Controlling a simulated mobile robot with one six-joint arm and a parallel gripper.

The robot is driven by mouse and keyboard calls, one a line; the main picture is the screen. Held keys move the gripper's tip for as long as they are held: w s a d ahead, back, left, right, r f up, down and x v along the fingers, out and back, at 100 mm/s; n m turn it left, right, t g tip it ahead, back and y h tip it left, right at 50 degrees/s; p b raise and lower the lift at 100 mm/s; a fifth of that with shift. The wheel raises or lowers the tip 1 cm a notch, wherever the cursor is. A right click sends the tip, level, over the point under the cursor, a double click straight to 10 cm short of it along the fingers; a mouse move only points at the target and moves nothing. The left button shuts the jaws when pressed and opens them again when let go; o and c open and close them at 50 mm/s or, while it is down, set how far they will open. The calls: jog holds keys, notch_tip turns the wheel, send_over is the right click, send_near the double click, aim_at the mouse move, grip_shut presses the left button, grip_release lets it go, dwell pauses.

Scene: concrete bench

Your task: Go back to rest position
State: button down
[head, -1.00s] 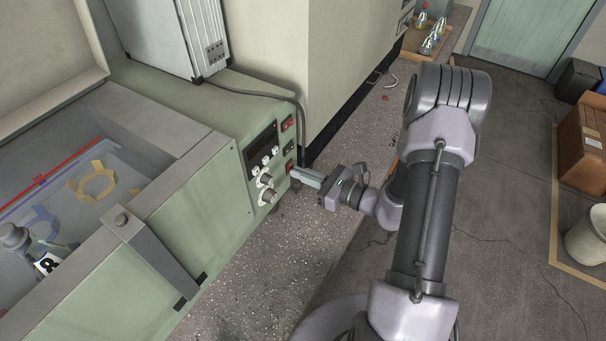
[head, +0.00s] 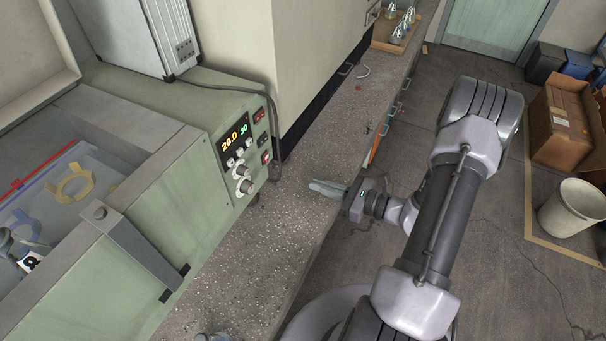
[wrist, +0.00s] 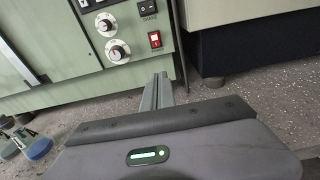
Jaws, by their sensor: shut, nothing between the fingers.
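My gripper (head: 326,188) is over the speckled bench top, to the right of the green water bath's control panel and apart from it. Its fingers are together with nothing between them. In the wrist view the shut fingers (wrist: 157,92) point toward the foot of the panel. The panel's display (head: 234,138) is lit, with "20.0" and "30" in digits. White knobs and red switches (head: 264,157) sit beside and below it.
The green bath (head: 130,215) holds clear water with yellow and blue rings. A tray of flasks (head: 398,32) stands far back on the bench (head: 255,245). A cardboard box (head: 562,125) and a white bin (head: 575,208) stand on the floor at right.

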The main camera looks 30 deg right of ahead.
jog(key=shift+s+d+f, duration=0.15)
jog(key=shift+s+d, duration=0.1)
jog(key=shift+s, duration=0.1)
jog(key=s+a+r+n+g+y, duration=0.2)
jog(key=s+a+r+n+g, duration=0.2)
jog(key=a+r+n+g, duration=1)
jog(key=s+a+r+n+t+h, duration=0.5)
jog(key=s+r+n+h, duration=0.4)
jog(key=s+r+n, duration=0.1)
jog(key=shift+s+n+t, duration=0.4)
jog(key=shift+s, duration=0.05)
dwell(0.3)
